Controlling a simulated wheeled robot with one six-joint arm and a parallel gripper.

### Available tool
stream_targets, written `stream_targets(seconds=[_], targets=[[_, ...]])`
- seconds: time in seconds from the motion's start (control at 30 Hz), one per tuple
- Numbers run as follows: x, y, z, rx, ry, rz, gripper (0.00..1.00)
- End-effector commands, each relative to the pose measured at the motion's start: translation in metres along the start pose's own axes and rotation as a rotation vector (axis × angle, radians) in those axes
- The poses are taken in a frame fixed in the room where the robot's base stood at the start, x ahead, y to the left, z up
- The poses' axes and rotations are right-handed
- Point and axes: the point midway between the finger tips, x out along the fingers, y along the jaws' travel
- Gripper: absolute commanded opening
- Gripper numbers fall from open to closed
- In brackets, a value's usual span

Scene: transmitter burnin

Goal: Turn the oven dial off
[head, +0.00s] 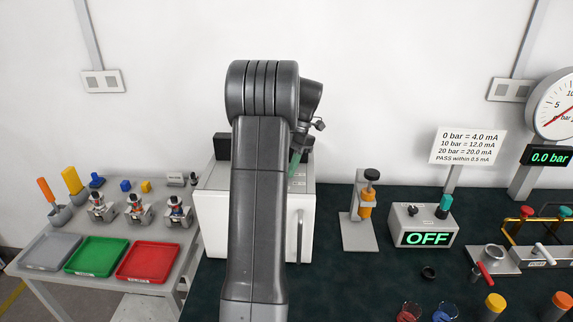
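The white oven (213,225) is a box on the dark bench, with a vertical door handle (299,236) at its right front. My own arm stands across its middle and hides much of its front and top. I cannot make out the oven dial. A slim greenish piece (295,163) shows beside my arm above the oven, and I cannot tell what it is. My gripper is mostly behind my arm; only small metallic parts (318,124) show at the wrist's right. I cannot see its fingertips or whether it holds anything.
Right of the oven stand a press with an orange part (366,205) and a grey box reading OFF (427,239). Left is a side table with grey, green and red trays (148,262). A gauge (558,105) is at far right.

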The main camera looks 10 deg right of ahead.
Motion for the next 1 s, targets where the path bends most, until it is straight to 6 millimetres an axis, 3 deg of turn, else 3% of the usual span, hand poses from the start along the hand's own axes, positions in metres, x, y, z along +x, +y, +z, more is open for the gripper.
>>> stream_targets(seconds=[0.03, 0.07, 0.13, 0.17, 0.57, 1.0], targets=[[-0.001, 0.000, 0.000, -0.001, -0.002, 0.001, 0.13], [-0.001, 0.000, 0.000, -0.001, -0.002, 0.001, 0.42], [-0.001, 0.000, 0.000, 0.000, -0.002, 0.001, 0.55], [-0.001, 0.000, 0.000, 0.000, -0.002, 0.001, 0.57], [-0.010, 0.000, 0.001, 0.000, -0.002, 0.002, 0.57], [-0.097, 0.000, -0.002, 0.001, -0.002, 0.001, 0.57]])
